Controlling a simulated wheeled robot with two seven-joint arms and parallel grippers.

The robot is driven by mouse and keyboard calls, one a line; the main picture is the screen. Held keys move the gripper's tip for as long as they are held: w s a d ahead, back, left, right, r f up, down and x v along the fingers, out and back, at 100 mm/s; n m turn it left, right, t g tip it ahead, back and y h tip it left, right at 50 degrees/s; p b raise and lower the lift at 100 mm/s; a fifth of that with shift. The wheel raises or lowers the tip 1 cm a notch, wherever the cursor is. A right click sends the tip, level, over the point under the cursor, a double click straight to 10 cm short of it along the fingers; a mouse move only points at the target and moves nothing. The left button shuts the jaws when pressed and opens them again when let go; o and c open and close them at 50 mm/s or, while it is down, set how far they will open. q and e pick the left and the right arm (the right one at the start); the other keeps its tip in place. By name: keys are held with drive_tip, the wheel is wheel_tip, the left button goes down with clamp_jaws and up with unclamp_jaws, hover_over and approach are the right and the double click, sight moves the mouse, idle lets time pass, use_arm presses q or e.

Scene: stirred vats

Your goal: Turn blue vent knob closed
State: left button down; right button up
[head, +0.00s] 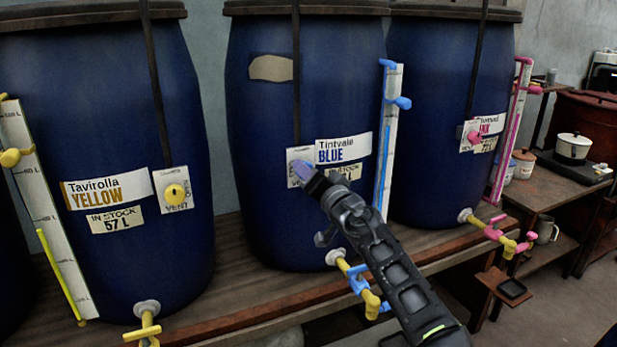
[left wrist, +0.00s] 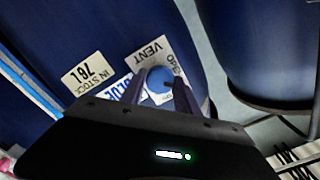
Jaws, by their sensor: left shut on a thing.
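The blue vat (head: 270,120) stands in the middle of the bench with a white vent plate (head: 293,184) beside its "Tintvale BLUE" label (head: 343,149). My left gripper (head: 307,174) reaches this plate, and its fingers largely cover the blue vent knob there in the head view. In the left wrist view the round blue vent knob (left wrist: 159,80) sits between the two fingers of my left gripper (left wrist: 160,88), which is shut on it. The "VENT" print shows beside the knob. Part of the plate and its lower marks is hidden. My right gripper is not in view.
The yellow vat (head: 100,120) with its yellow vent knob (head: 175,193) stands left. The pink vat (head: 440,110) with its pink vent knob (head: 473,137) stands right. A blue sight gauge (head: 388,135) and a blue-handled tap (head: 358,280) are close to my arm.

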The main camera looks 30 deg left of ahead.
use_arm(q)
drive_tip(key=m, duration=0.9)
drive_tip(key=shift+m, duration=0.3)
idle(0.3)
drive_tip(key=c, duration=0.9)
unclamp_jaws()
drive_tip(key=b+v, duration=0.1)
drive_tip(key=v, duration=0.6)
drive_tip(key=shift+s+d+b, duration=0.2)
drive_tip(key=shift+d+b, duration=0.1)
